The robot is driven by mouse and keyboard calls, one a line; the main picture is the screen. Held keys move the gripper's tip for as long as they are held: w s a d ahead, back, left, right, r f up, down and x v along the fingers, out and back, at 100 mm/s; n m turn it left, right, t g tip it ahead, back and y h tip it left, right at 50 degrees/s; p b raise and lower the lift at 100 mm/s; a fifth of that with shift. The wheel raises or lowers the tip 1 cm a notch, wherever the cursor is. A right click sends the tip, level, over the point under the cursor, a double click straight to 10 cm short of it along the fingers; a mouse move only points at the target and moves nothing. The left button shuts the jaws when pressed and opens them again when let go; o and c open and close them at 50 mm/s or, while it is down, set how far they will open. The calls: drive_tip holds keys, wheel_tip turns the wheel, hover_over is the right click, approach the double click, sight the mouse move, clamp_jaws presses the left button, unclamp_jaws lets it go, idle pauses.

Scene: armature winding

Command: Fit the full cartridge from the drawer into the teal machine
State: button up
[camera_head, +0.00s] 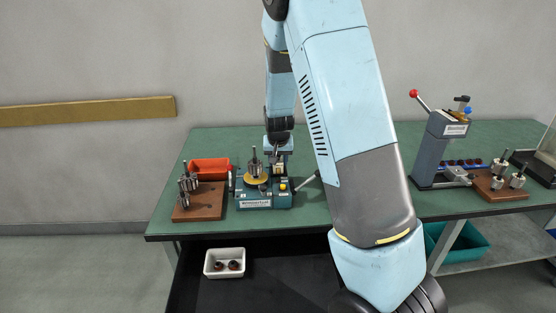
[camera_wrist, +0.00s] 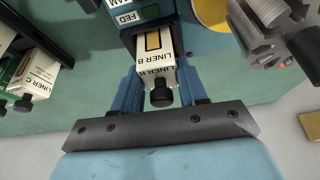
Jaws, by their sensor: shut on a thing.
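The teal machine (camera_head: 262,201) stands on the green bench, with a yellow disc and a metal armature on top. My gripper (camera_wrist: 158,84) is shut on a white cartridge marked LINER B (camera_wrist: 156,68), its blue fingers on either side and the cartridge's black knob toward me. The cartridge's far end meets the machine's dark opening beside a label reading FED (camera_wrist: 128,18); how deep it sits I cannot tell. In the head view my gripper (camera_head: 279,163) is at the back of the machine. The open drawer (camera_head: 290,285) is dark and partly hidden by my arm.
A cartridge marked LINER C (camera_wrist: 36,74) stands in a dark rack at the left. A white tray (camera_head: 225,252) sits in the drawer. A grey lever press (camera_head: 436,150) stands at right.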

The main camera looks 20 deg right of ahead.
drive_tip(key=o, duration=1.2)
drive_tip(key=shift+r, duration=0.2)
drive_tip(key=shift+r, duration=2.1)
drive_tip(key=v, duration=1.4)
drive_tip(key=s+r+n, duration=0.1)
drive_tip(key=s+r, duration=0.2)
drive_tip(key=s, duration=0.7)
drive_tip(key=s+d+r+n+t, duration=0.1)
drive_tip(key=s+r, duration=0.2)
drive_tip(key=s, duration=0.8)
drive_tip(key=s+r+n+y, duration=0.1)
drive_tip(key=s+r, duration=0.2)
drive_tip(key=s, duration=0.8)
drive_tip(key=shift+d, duration=0.2)
